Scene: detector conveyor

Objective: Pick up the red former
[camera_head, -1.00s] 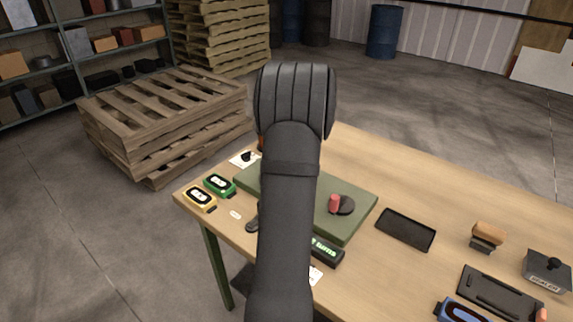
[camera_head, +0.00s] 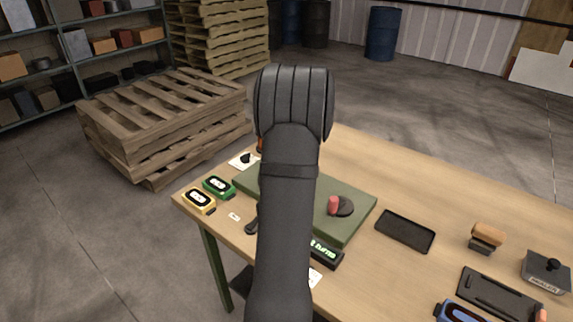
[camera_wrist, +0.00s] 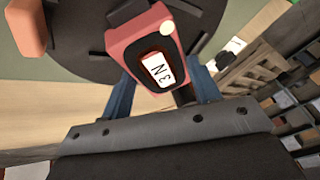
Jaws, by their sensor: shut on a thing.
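The red former (camera_wrist: 142,42), with a white label reading "3 N", shows in the wrist view at the upper middle. My gripper (camera_wrist: 160,82) is shut on it, with a blue finger on each side. A dark round disc (camera_wrist: 75,40) lies behind and beside the former; whether they touch cannot be told. In the head view my own arm hides the gripper and the former. The dark disc (camera_head: 345,207), with a red knob (camera_head: 333,204), shows on the green base (camera_head: 352,226) right of my arm.
Green (camera_head: 218,187) and yellow (camera_head: 199,200) formers lie at the table's left end. A black tray (camera_head: 405,231), a brown-topped block (camera_head: 487,236), a grey box (camera_head: 546,268) and a blue former (camera_head: 462,313) lie to the right.

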